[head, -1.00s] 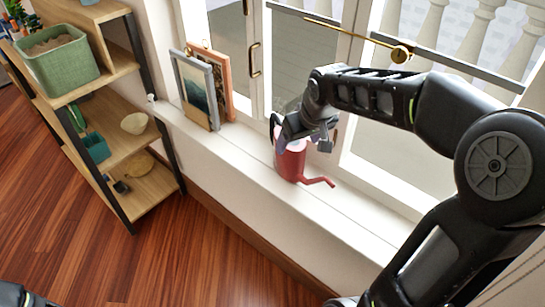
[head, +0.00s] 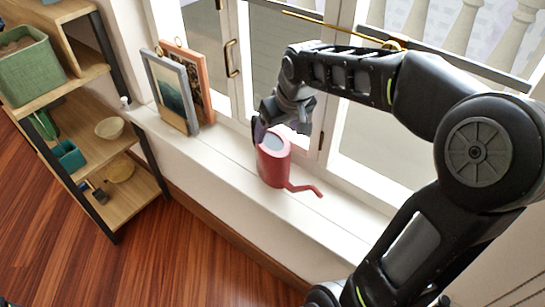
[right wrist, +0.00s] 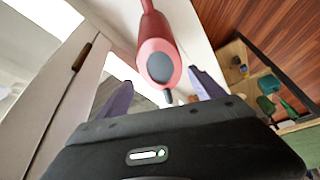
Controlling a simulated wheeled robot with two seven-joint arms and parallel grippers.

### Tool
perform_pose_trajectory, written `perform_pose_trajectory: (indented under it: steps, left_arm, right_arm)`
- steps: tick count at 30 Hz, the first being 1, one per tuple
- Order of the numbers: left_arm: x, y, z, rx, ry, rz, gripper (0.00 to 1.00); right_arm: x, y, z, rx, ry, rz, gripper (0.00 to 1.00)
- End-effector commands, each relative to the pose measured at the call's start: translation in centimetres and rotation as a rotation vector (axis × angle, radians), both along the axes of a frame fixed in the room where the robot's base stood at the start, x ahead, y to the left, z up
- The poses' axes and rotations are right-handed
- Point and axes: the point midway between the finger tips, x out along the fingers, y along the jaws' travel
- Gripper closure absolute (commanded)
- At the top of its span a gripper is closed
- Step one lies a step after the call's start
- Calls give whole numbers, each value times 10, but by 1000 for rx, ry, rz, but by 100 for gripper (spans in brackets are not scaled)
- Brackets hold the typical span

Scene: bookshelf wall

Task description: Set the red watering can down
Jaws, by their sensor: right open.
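The red watering can (head: 272,165) stands upright on the white windowsill (head: 225,150), its thin spout pointing to the lower right. My right gripper (head: 280,130) is at the can's upper, window-facing side, with its purple fingers spread. In the right wrist view, the can (right wrist: 157,40) shows between and beyond the two open fingers (right wrist: 160,78), with a gap on each side. Its dark handle end points back toward my gripper. Whether a finger touches the can cannot be told. My left gripper is not in view.
Two framed pictures (head: 175,90) lean on the sill to the left of the can. The window with a brass handle (head: 231,58) stands right behind the sill. A wooden shelf (head: 110,140) with a green basket (head: 30,72) is at the left. The sill right of the spout is clear.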

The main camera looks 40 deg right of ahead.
Motion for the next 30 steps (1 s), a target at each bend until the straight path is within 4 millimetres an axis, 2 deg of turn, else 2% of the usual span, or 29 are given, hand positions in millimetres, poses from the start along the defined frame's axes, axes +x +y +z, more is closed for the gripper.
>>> perform_pose_trajectory:
  steps: [3, 7, 10, 22, 30]
  left_arm:
    - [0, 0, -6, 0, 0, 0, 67]
    - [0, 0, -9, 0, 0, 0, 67]
    - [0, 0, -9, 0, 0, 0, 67]
    - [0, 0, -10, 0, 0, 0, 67]
    - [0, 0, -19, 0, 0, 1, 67]
  right_arm:
    - [7, 0, -23, 2, 5, 0, 22]
    - [15, -2, -41, 2, 3, -1, 22]
    - [18, -2, -47, 1, 2, -1, 22]
    - [20, -2, -52, 1, 1, -1, 22]
    - [30, -2, -88, 2, 2, -1, 22]
